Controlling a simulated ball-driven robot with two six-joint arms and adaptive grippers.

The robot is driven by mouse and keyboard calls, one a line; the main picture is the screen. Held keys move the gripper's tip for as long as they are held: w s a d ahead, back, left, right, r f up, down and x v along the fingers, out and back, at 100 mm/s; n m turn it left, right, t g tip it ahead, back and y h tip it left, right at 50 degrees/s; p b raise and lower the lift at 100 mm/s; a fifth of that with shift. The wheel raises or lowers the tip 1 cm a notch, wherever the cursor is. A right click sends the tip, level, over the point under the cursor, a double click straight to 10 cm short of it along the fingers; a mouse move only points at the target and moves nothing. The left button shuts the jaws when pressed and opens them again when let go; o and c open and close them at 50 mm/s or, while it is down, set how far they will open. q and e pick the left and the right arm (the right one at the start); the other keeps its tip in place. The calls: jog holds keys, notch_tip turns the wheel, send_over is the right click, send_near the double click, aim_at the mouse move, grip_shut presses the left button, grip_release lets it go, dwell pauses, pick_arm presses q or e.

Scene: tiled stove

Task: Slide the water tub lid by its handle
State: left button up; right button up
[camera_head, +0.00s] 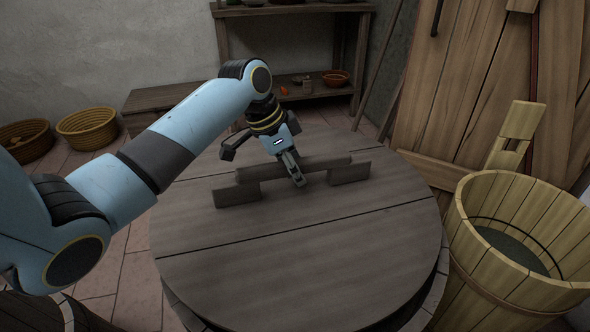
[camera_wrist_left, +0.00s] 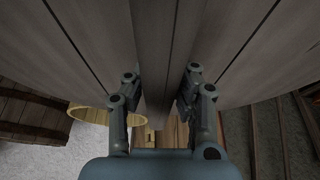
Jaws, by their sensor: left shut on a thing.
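The water tub lid (camera_head: 300,258) is a round, dark grey-brown plank disc lying on top of the tub in the head view. Its handle (camera_head: 237,194) is a wooden bar raised on two end blocks across the lid. My left gripper (camera_head: 297,180) reaches down from above and is shut on the middle of the handle bar. In the left wrist view the handle (camera_wrist_left: 172,60) runs between the two fingers (camera_wrist_left: 157,95), with lid planks (camera_wrist_left: 85,50) on both sides. My right gripper is not in view.
An open wooden bucket (camera_head: 480,255) with dark contents stands close to the lid's right. A plank door (camera_head: 480,90) is behind it. A shelf (camera_head: 305,95) with bowls is at the back. Two baskets (camera_head: 88,125) sit on the floor at the left.

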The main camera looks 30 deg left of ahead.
aim_at(291, 180)
pick_arm(q)
grip_shut()
jog(key=shift+w+a, duration=1.1)
jog(key=shift+a, duration=0.15)
jog(key=shift+w+a+b, duration=1.05)
jog(key=shift+w+a, duration=0.85)
jog(key=shift+a, duration=0.1)
jog(key=shift+w+a+r+b, duration=0.1)
jog(key=shift+w+a+b, duration=0.6)
jog(key=shift+w+a, duration=0.45)
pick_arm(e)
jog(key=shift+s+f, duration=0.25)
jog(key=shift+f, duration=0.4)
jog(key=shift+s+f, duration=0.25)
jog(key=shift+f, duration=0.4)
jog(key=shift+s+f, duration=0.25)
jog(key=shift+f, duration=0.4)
pick_arm(q)
jog(key=shift+a, duration=0.1)
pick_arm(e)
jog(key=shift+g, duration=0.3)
pick_arm(q)
jog(key=shift+w+a+b, duration=1.3)
jog(key=shift+w+a, duration=0.25)
jog(key=shift+a, duration=0.25)
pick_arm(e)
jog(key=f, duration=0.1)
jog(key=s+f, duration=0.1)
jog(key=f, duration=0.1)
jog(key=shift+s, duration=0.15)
